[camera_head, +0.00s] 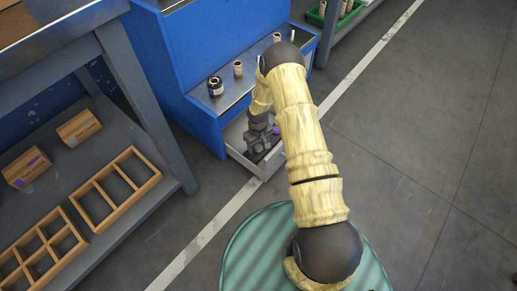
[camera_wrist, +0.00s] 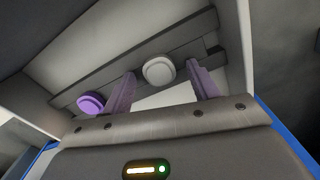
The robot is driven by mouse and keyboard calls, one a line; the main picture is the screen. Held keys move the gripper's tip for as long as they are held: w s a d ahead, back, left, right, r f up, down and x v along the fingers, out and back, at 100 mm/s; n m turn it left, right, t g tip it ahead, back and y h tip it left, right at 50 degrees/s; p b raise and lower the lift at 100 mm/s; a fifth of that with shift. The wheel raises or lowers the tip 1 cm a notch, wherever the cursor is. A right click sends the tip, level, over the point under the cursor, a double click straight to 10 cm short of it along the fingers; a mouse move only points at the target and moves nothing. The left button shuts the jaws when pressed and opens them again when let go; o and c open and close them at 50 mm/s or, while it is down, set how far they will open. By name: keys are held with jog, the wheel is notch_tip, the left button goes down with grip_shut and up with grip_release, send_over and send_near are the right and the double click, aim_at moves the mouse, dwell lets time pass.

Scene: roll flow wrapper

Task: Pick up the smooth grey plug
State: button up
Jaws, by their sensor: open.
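A round, smooth light grey plug (camera_wrist: 158,70) sits on a dark grey rail in the upper middle of the wrist view. My gripper (camera_wrist: 162,76) is open, with one purple finger on each side of the plug in the picture. I cannot tell whether either finger touches it. A purple round plug (camera_wrist: 91,103) sits on the same rail to the left. In the head view my gripper (camera_head: 261,140) is down in the open drawer (camera_head: 268,165) of the blue cabinet. The grey plug cannot be made out there.
Pale drawer walls (camera_wrist: 237,45) rise close around my gripper. The blue cabinet (camera_head: 205,75) has a metal shelf with a dark ringed part (camera_head: 215,87) and small cylinders above the drawer. A grey bench (camera_head: 150,110) with wooden trays and boxes stands left. The floor to the right is clear.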

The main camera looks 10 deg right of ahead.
jog(key=c, duration=1.1)
jog(key=shift+o, duration=0.2)
jog(key=shift+r, duration=0.1)
notch_tip(320, 180, up, 10)
jog(key=p, duration=0.6)
notch_tip(320, 180, up, 44)
jog(key=m+p, duration=0.4)
jog(key=p, duration=4.9)
send_over(258, 147)
jog(key=s, duration=1)
jog(key=shift+s+r, duration=0.1)
jog(key=shift+s, duration=0.1)
jog(key=shift+d, duration=0.1)
